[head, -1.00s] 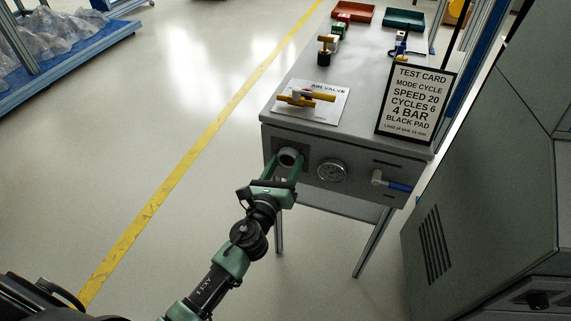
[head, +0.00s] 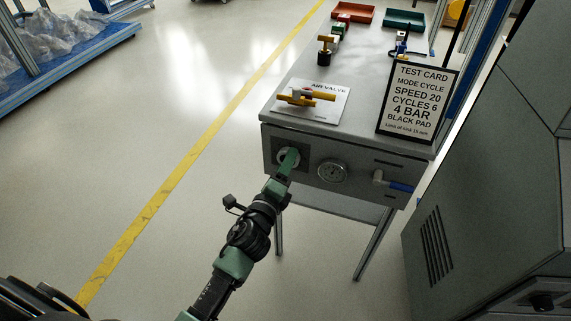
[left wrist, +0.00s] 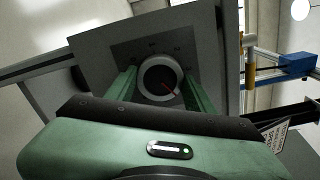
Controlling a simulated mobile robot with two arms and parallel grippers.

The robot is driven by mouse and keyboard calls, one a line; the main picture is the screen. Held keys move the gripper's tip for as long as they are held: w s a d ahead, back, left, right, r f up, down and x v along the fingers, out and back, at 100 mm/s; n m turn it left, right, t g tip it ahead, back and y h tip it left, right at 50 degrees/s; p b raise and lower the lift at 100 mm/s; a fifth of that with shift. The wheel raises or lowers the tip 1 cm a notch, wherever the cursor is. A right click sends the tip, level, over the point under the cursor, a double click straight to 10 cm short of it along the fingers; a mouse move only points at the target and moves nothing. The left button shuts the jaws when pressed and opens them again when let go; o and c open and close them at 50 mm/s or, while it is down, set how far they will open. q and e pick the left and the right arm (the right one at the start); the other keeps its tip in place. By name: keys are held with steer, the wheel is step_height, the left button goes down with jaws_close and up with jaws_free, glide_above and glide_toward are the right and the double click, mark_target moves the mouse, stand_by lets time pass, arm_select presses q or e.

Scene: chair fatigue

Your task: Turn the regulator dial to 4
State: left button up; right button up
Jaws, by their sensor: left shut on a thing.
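The regulator dial (left wrist: 159,80) is a round knob with a pale rim, a dark face and a red pointer line, set in a dark plate on the bench's front panel. In the left wrist view the red line points toward the lower right. In the head view the gripper hides most of the dial. The round gauge (head: 332,172) is right of the dial; its reading is too small to tell.
A test card (head: 416,101) reading "4 BAR" stands on the bench (head: 356,75). The air valve (head: 306,97) with a yellow handle lies on top. A blue-handled fitting (head: 393,183) sticks out of the front panel at right. A grey cabinet (head: 490,190) stands at right.

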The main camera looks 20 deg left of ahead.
arm_select(q)
steer(key=shift+n, duration=1.2)
arm_select(e)
steer(key=shift+s+f, duration=0.3)
steer(key=shift+f, duration=0.1)
arm_select(q)
steer(key=shift+f, duration=0.1)
arm_select(e)
steer(key=shift+w, duration=0.1)
arm_select(q)
steer(key=o, duration=1.4)
steer(key=shift+c, duration=0.2)
arm_select(e)
steer(key=shift+r, duration=0.15)
